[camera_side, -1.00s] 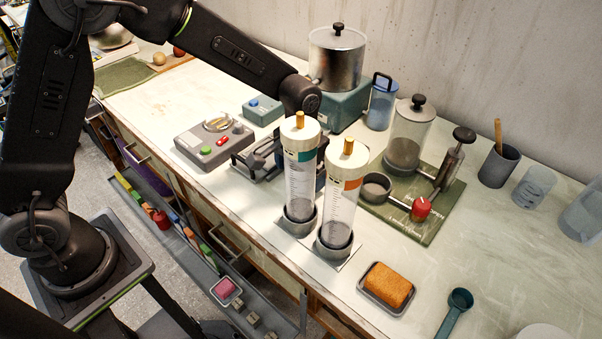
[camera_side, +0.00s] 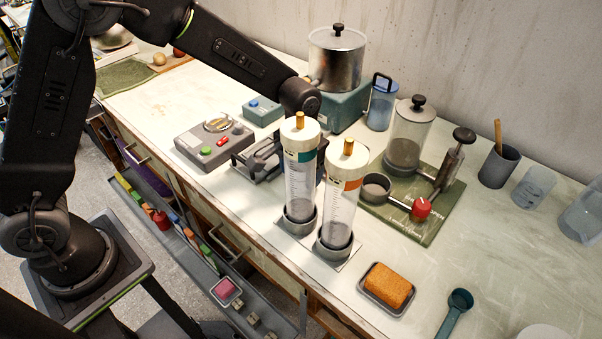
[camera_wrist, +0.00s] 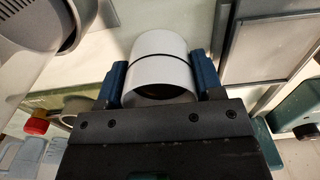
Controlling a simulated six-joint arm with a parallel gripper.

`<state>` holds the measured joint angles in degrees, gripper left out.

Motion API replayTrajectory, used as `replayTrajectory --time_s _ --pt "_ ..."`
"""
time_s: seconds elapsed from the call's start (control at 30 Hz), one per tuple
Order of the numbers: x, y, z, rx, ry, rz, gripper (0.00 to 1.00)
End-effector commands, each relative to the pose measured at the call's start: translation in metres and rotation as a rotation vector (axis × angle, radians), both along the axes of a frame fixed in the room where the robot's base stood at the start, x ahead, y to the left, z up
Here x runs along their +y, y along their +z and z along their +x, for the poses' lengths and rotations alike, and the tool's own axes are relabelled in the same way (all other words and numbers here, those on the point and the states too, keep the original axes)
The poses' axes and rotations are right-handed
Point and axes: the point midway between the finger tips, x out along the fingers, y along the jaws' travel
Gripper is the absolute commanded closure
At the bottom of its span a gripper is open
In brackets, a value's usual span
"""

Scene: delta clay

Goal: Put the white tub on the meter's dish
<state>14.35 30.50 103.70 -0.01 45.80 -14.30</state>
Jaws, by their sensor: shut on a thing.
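The white tub (camera_wrist: 160,68) is a short white cylinder with a dark line around it, seen large in the wrist view. My gripper (camera_wrist: 158,80) is shut on it, with one blue finger on each side. In the side view the tub cannot be made out; the two tall clear cylinders stand in front of that area. A grey device with a round dish (camera_side: 217,125) and green and red buttons, which looks like the meter, sits on the bench left of my gripper in the side view.
Two tall capped cylinders (camera_side: 300,175) (camera_side: 341,200) stand in grey cups close in front of my wrist. A teal box (camera_side: 262,110) and a metal pot (camera_side: 337,60) are behind. A green board (camera_side: 432,228) with a red knob lies to the right. An orange sponge (camera_side: 388,286) is near the front edge.

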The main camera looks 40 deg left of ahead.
Motion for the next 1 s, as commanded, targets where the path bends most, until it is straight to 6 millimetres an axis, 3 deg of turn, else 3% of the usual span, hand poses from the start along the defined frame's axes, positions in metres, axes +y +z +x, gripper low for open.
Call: replayTrajectory --time_s 0.27,0.5,0.8,1.0 --pt "0.0 0.008 0.001 -0.004 0.0 -0.001 0.72" --pt "0.0 0.044 0.001 -0.007 0.0 -0.002 0.72" --pt "0.068 0.082 -0.011 -0.005 0.007 -0.001 0.72" --pt "0.1 0.101 -0.018 -0.002 0.004 0.0 0.72"
